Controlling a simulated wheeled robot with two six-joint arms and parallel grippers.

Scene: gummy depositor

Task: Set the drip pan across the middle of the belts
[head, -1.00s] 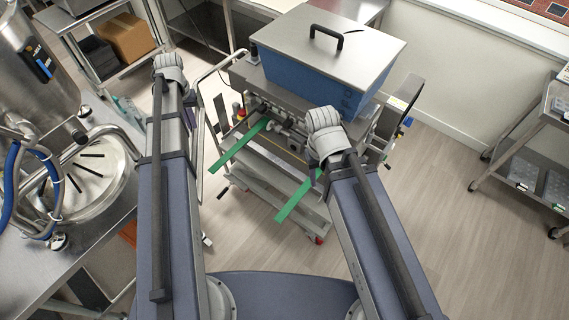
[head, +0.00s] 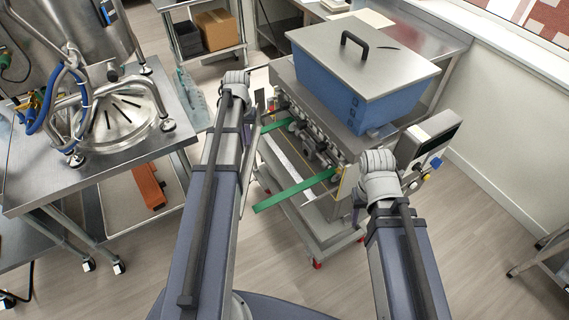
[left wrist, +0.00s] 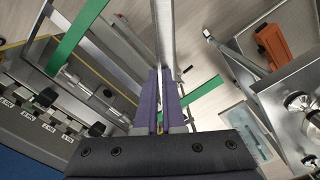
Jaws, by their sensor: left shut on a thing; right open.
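The drip pan, a long narrow pale metal piece (left wrist: 162,25), is clamped in my left gripper's purple fingers (left wrist: 165,85) in the left wrist view and runs away from them. In the head view my left gripper (head: 234,80) is at the left side of the depositor, its fingers hidden by the wrist. Two green belts, a far one (head: 277,126) and a near one (head: 290,192), stick out from the depositor; both also show in the left wrist view. I cannot tell whether the pan touches them. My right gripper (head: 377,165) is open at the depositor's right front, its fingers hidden.
The depositor carries a blue hopper (head: 330,85) with a grey lid. A control box (head: 430,135) juts out at its right. A steel table (head: 175,140) with a round vessel and hoses stands at left.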

